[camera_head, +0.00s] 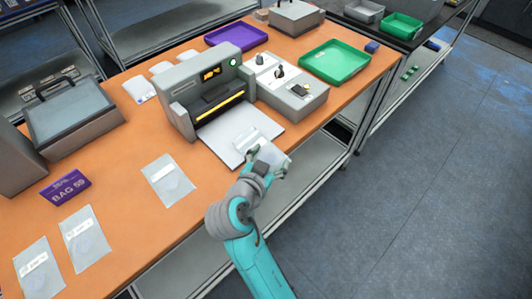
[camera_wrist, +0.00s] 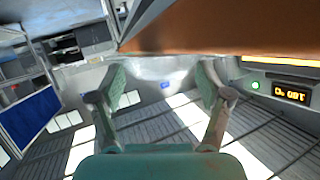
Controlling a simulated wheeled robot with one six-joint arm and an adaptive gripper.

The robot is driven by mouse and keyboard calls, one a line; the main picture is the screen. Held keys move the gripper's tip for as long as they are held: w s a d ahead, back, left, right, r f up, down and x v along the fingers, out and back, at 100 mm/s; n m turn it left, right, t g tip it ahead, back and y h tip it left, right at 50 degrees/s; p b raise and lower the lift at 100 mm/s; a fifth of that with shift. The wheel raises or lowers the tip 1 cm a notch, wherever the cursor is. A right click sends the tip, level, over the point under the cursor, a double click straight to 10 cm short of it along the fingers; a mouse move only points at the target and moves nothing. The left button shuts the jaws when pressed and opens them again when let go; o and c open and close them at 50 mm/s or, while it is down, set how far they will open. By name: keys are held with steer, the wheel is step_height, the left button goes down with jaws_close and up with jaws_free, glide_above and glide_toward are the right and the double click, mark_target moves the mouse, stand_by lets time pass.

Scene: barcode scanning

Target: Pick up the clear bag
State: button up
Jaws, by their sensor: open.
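A clear bag with a white label (camera_head: 243,138) seems to lie on the white plate (camera_head: 226,153) in front of the grey machine; my gripper partly covers this area in the head view. My gripper (camera_head: 273,155) is at the plate's right front edge, close beside the bag. In the wrist view my gripper (camera_wrist: 161,78) has its two fingers spread apart. A pale, hazy patch (camera_wrist: 156,70) shows between and beyond the fingertips; I cannot tell whether it is the bag or the plate. Another clear bag (camera_head: 168,180) lies flat on the orange table to the left.
The grey machine (camera_head: 180,92) stands behind the plate; its lit display shows in the wrist view (camera_wrist: 291,95). More clear bags (camera_head: 85,238) lie by the purple BAG sign (camera_head: 66,188). A control box (camera_head: 300,95) and green tray (camera_head: 335,62) are farther right. Floor is open right of the table.

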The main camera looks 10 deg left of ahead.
steer(key=c, duration=1.4)
